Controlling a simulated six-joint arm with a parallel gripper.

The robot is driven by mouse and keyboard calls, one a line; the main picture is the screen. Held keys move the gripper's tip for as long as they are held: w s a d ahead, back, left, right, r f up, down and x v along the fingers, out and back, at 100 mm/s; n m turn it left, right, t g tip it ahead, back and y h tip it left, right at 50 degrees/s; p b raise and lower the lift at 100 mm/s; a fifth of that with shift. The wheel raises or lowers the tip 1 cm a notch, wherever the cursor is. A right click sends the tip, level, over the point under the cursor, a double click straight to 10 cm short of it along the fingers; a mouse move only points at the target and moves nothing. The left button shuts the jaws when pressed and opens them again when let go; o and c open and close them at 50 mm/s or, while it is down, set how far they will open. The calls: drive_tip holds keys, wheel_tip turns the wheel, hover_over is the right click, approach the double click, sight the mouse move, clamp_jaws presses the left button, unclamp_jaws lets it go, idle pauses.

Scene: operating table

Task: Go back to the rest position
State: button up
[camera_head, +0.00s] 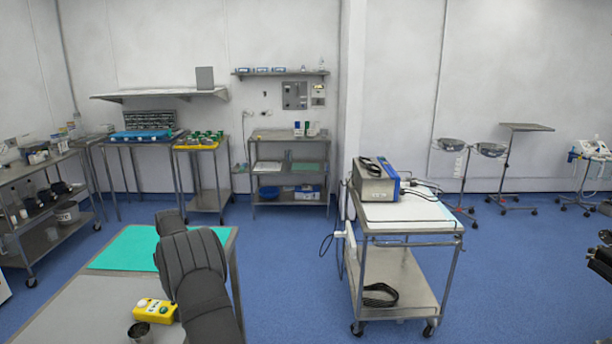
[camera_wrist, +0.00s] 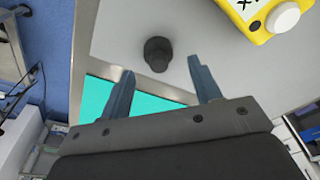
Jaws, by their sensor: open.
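My gripper shows in the wrist view (camera_wrist: 161,66), its two blue-grey fingers spread apart with nothing held between them. Beyond the fingertips, a small dark rounded object (camera_wrist: 157,50) stands on the grey table top; I cannot tell what it is. In the head view my dark grey arm reaches over the near table (camera_head: 95,305) and hides part of it. The fingers cannot be made out there. A teal mat (camera_head: 125,248) lies on the table and also shows behind the fingers in the wrist view (camera_wrist: 97,98).
A yellow box with pale knobs (camera_head: 155,311) lies left of my arm, also at the wrist view's upper right (camera_wrist: 262,14). A cart (camera_head: 395,270) carries a blue-grey device (camera_head: 375,181). Blue floor lies open between table and cart.

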drive_tip(key=shift+r, duration=0.45)
